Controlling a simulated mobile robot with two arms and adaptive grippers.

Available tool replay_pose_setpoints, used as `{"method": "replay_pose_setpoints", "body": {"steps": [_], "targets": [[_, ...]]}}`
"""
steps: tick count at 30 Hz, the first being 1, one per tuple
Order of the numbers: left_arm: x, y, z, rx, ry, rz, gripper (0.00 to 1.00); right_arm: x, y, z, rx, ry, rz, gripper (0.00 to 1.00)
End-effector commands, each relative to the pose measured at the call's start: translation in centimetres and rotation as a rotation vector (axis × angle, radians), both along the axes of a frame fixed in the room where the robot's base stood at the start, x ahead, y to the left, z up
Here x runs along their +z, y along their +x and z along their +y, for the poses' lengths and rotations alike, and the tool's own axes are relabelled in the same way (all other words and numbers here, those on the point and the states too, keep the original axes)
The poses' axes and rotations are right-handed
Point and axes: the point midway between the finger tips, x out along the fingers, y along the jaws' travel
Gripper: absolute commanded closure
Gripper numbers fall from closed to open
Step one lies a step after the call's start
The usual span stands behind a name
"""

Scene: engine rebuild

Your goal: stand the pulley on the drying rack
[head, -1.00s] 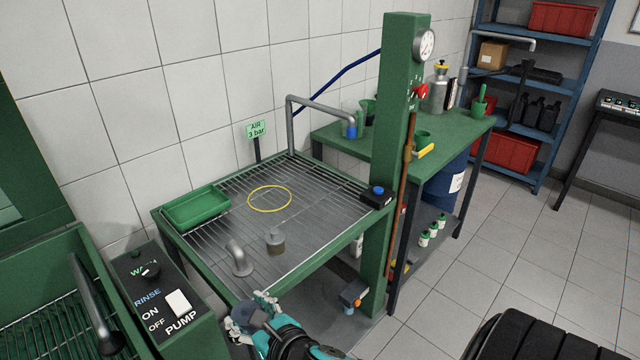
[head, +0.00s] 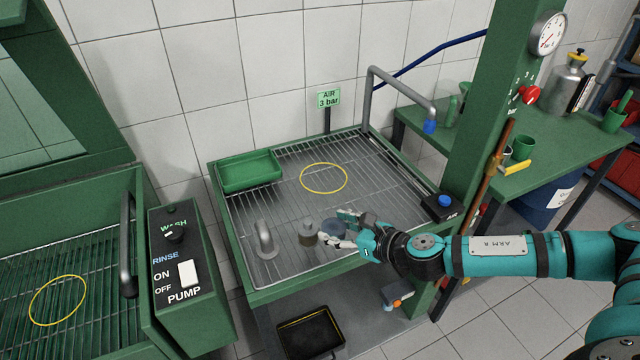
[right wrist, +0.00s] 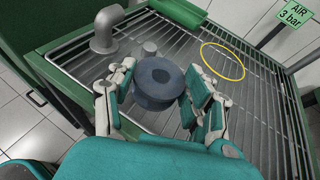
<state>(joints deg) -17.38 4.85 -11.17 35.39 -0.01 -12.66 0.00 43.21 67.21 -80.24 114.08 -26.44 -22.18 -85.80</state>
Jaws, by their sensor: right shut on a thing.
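The pulley (right wrist: 158,82) is a dark blue-grey round part with a hole in its top. My right gripper (right wrist: 160,98) is shut on it, one finger on each side. In the head view the pulley (head: 332,229) is small and partly hidden by the fingers of my right gripper (head: 340,229). It is over the front part of the drying rack (head: 275,204), a wire grid in a green frame; I cannot tell whether it touches the wires. A yellow ring (head: 324,178) marks a clear patch farther back on the rack. My left gripper is not in view.
A grey elbow pipe (head: 264,241) and a small grey-brown cylinder (head: 308,233) stand on the rack left of the pulley. A green tray (head: 248,171) is at the back left. A green post (head: 494,120) rises at the right. The rack's middle is free.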

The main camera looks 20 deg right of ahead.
Motion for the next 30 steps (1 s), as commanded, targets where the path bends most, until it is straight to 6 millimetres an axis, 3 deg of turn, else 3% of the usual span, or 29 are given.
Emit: {"method": "replay_pose_setpoints", "body": {"steps": [8, 21, 25, 30], "targets": [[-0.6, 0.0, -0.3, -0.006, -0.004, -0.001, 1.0, -0.6, 1.2, -4.5, -0.018, -0.001, -0.004, 0.93], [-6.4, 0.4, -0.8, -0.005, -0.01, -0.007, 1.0, -2.0, 5.6, -14.8, -0.019, 0.002, -0.002, 0.93], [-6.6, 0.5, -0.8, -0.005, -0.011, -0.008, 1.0, -1.7, 6.4, -16.5, -0.015, 0.004, -0.002, 0.93], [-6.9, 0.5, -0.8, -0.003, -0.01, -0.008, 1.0, -2.3, 6.6, -17.2, -0.012, 0.007, 0.0, 0.93]]}}
